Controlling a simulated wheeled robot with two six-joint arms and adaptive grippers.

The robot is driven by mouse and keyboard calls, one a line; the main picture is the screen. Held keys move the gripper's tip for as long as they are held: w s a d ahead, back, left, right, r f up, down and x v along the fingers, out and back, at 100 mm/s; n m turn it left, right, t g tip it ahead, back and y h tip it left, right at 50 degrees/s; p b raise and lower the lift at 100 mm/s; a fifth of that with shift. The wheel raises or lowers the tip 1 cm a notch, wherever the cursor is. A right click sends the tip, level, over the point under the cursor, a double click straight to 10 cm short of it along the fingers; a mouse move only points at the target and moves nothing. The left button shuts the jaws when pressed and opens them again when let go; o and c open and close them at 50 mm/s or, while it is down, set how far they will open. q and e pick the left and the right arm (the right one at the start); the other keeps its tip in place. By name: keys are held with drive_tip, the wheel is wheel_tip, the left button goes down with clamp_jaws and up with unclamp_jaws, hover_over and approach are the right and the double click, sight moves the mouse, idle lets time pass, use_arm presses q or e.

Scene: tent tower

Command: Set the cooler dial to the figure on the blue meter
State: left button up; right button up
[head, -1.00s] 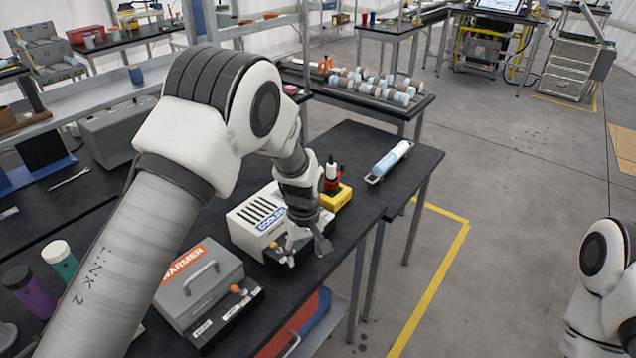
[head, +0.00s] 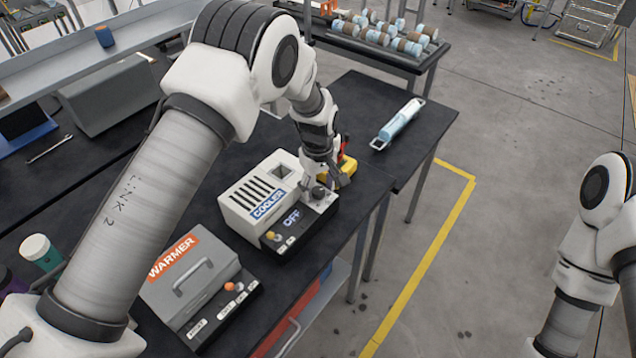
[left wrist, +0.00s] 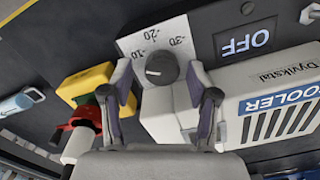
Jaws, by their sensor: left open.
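The white cooler (head: 240,205) stands on the black table, its front panel display (head: 291,216) reading OFF. The grey round cooler dial (left wrist: 162,68) shows in the left wrist view beside a white scale (left wrist: 135,45) marked -10, -20 and -30. A pale mark shows on the dial's face; I cannot tell which figure it points at. My left gripper (left wrist: 161,76) is open, with one finger on each side of the dial; contact is unclear. In the head view the gripper partly covers the dial. My right gripper is out of view.
The grey warmer (head: 180,285) stands left of the cooler. A yellow block (left wrist: 88,84) with a red part (left wrist: 75,125) is close beside the left gripper. The table's right edge is near the cooler.

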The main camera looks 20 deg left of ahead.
use_arm(q)
drive_tip(key=shift+s+r, duration=0.1)
drive_tip(key=shift+s+d+r, duration=0.15)
drive_tip(key=shift+s, duration=0.05)
drive_tip(key=c, duration=0.4)
drive_tip(key=shift+s, duration=0.1)
clamp_jaws()
